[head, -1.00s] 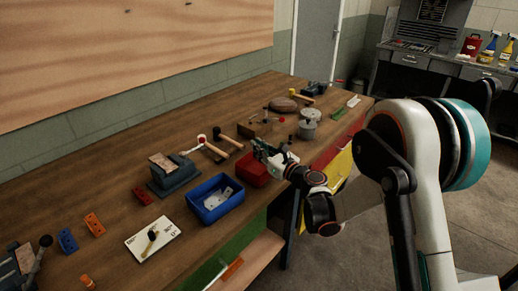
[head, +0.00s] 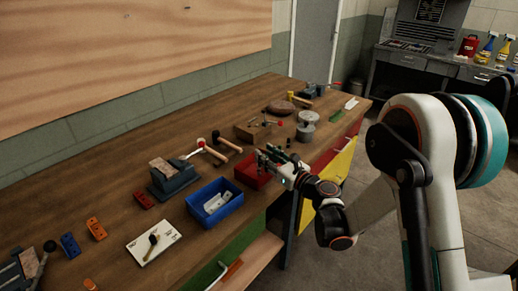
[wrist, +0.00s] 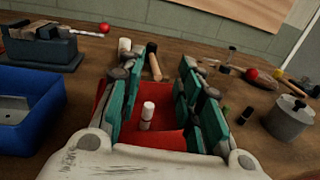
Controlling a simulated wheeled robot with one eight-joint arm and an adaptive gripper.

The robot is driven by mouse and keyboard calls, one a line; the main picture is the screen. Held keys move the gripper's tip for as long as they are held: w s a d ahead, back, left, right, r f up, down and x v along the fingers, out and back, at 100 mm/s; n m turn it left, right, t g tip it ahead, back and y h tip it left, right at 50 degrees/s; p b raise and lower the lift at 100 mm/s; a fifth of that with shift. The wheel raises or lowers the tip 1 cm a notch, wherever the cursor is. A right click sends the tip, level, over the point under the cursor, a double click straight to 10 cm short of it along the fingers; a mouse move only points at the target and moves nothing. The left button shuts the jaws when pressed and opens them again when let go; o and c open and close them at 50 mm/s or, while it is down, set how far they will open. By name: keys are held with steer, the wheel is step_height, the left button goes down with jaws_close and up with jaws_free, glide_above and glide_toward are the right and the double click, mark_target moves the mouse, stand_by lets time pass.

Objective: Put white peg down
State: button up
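The white peg (wrist: 147,112) shows in the wrist view as a small white cylinder standing roughly upright, with a reddish band low on it. It appears to be inside the red bin (wrist: 160,137), between and below my gripper's fingers. My gripper (wrist: 158,85) is open; its teal fingers are spread on both sides of the peg, with visible gaps. In the head view my gripper (head: 271,155) is over the red bin (head: 250,176), partly hiding it. I cannot make out the peg in the head view.
A blue bin (head: 214,203) with pale parts stands left of the red bin. A grey vise-like block (head: 172,178), mallets (head: 226,145) and a grey metal pot (head: 306,132) are nearby. A white board (head: 154,241) lies at the front left.

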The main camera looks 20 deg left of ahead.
steer(key=p+v, duration=0.1)
steer(key=v, duration=0.6)
steer(key=w+d+r+m+t+h, duration=0.3)
steer(key=d+r+m+t, duration=0.1)
steer(key=d+r+m, duration=0.4)
steer(key=w+d+r+m+t+h, duration=0.2)
steer(key=d+r+m+t+h, duration=0.15)
steer(key=d+r+m, duration=0.45)
steer(key=s+d+r+m+h, duration=0.3)
steer(key=d+r+m+h, duration=0.35)
steer(key=d+m, duration=0.45)
steer(key=s+d+f+m+g+h, duration=0.2)
steer(key=s+d+m, duration=0.2)
steer(key=s+m, duration=0.25)
steer(key=s+d+f+m+g+h, duration=0.2)
steer(key=s+d+f+m+g, duration=0.15)
steer(key=s+m, duration=0.3)
steer(key=s+f+m+g+y, duration=0.1)
steer(key=s+f+m+g, duration=0.1)
steer(key=s, duration=0.6)
steer(key=s+f+m+g, duration=0.2)
steer(key=s+f+m, duration=0.2)
steer(key=s, duration=0.5)
steer(key=shift+s+a+f+m+g+y, duration=0.3)
steer(key=shift+m+y, duration=0.1)
steer(key=shift+m, duration=0.4)
